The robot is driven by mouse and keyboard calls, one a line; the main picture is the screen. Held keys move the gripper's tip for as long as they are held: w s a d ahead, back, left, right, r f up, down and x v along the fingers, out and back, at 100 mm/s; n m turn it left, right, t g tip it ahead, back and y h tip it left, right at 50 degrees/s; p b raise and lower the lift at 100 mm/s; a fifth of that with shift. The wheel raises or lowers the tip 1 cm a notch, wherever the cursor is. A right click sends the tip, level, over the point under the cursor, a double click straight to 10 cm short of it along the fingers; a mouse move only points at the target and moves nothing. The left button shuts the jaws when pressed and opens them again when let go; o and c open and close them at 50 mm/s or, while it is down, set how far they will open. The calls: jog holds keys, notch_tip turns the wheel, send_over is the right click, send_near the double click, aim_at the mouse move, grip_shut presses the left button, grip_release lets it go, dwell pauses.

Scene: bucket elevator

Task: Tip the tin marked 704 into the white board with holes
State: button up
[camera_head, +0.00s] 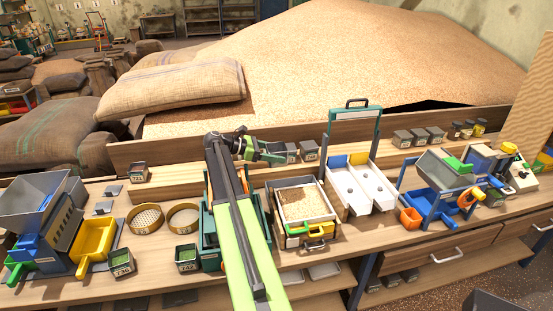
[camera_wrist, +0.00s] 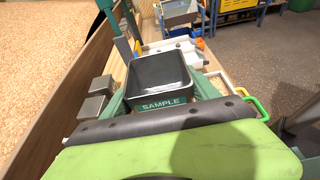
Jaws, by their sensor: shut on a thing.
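My gripper (camera_head: 272,156) is over the back ledge of the bench, left of the white board. In the wrist view its green fingers are on both sides of a dark square tin (camera_wrist: 160,72), and the gripper is shut on it. The tin is open at the top and upright, with a green SAMPLE band; no number is readable. Its inside looks dark, and I cannot tell what it contains. The white board with holes (camera_head: 372,192) lies right of my gripper, below a green-framed upright panel. White parts (camera_wrist: 212,84) show beyond the tin in the wrist view.
Two grey tins (camera_wrist: 90,108) stand close beside my gripper on the ledge. A tray of grain (camera_head: 302,204) is left of the white board. A blue-framed machine (camera_head: 433,200) is on its right. A large grain heap (camera_head: 330,60) rises behind the ledge.

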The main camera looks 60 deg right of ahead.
jog(key=shift+r+p, duration=1.7)
jog(key=shift+p, duration=0.05)
jog(key=shift+f, duration=0.1)
